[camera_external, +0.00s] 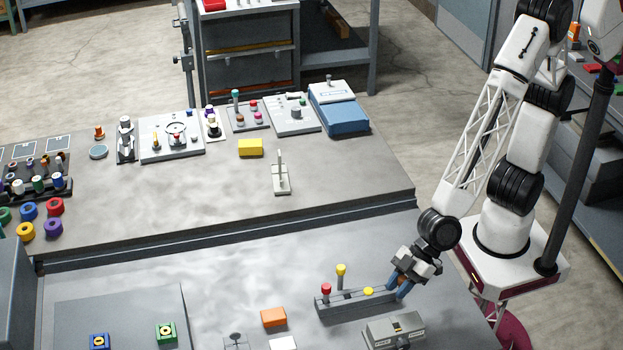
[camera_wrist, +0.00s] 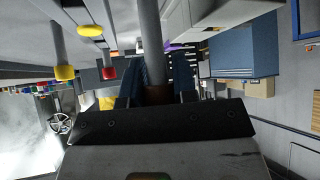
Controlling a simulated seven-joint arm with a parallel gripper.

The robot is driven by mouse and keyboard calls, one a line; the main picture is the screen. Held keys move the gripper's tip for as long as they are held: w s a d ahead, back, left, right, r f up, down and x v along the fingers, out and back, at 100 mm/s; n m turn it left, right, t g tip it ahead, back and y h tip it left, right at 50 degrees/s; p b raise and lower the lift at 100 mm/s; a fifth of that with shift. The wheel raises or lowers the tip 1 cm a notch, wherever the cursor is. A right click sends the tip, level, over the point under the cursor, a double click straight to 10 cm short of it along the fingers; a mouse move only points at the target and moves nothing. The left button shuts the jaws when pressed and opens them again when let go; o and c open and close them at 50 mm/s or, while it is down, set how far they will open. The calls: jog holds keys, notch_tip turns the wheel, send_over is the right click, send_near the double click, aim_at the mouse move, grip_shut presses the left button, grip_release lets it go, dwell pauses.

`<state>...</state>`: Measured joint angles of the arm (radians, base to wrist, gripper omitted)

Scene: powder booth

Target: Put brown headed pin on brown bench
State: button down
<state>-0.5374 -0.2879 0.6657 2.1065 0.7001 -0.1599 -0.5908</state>
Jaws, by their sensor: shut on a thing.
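My gripper (camera_external: 399,286) is at the right end of a dark grey rack (camera_external: 345,306) in the external view. In the wrist view its blue fingers are shut on the brown headed pin, whose brown head (camera_wrist: 158,95) and grey shaft (camera_wrist: 150,30) show between them. In the external view the fingers hide the pin. I cannot tell whether its lower end is still seated in the rack. I cannot clearly make out a brown bench; an orange-brown block (camera_external: 273,317) lies left of the rack.
A yellow disc (camera_external: 368,291) is on the rack. A grey device (camera_external: 394,331) stands just in front of it and a white block (camera_external: 283,343) lies front left. Blue (camera_external: 99,341) and green (camera_external: 166,332) blocks are farther left. A yellow block (camera_external: 250,147) sits on the back table.

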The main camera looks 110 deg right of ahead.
jog(key=shift+w, duration=0.1)
jog(key=shift+w+a+f, duration=0.15)
jog(key=shift+w+a, duration=0.05)
jog(key=shift+w, duration=0.1)
jog(key=shift+f, duration=1.65)
jog(key=shift+f, duration=0.1)
jog(key=c, duration=0.9)
grip_release()
